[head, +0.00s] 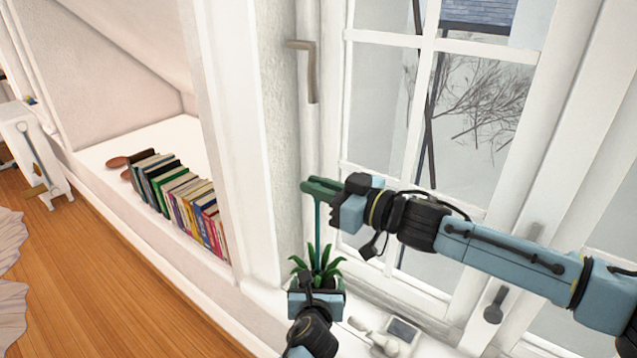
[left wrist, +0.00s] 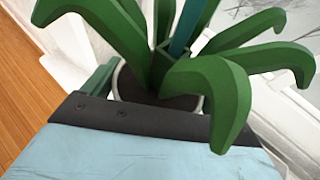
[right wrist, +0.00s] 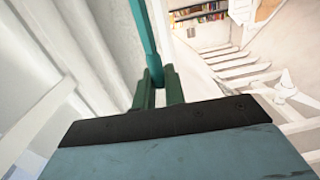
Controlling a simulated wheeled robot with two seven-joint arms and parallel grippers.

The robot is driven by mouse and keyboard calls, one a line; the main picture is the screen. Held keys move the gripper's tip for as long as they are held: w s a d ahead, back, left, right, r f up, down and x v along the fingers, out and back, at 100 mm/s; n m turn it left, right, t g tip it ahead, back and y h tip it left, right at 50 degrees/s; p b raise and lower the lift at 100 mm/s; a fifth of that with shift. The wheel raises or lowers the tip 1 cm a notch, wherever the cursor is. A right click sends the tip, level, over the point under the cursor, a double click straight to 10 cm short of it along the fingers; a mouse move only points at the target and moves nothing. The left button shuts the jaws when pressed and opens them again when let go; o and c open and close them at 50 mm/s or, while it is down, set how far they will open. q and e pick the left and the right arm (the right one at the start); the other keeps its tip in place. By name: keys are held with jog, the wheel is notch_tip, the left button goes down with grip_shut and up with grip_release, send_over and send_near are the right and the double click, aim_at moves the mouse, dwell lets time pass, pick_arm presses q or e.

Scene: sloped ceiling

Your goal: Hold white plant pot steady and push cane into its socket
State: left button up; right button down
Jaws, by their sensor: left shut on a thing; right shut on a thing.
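The white plant pot shows in the left wrist view as a pale rim (left wrist: 116,84) around dark soil, with thick green leaves over it. In the head view the leaves (head: 327,268) rise above my left gripper (head: 316,284), which is shut on the pot and hides most of it. My right gripper (head: 319,188) is shut on the upper end of the teal cane (head: 317,225). The cane stands nearly upright above the plant, and its lower end meets the leaves. It also shows in the left wrist view (left wrist: 186,28) and right wrist view (right wrist: 143,38).
The pot is at a white window sill beside a tall window (head: 450,120). A row of books (head: 180,195) stands on the white ledge to the left. A small dark-faced device (head: 402,330) lies on the sill to the right. A window handle (head: 305,70) is above.

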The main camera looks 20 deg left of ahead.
aim_at(319, 203)
jog(key=shift+f, duration=1.65)
jog(key=c, duration=1.4)
grip_release()
jog(key=shift+v, duration=3.75)
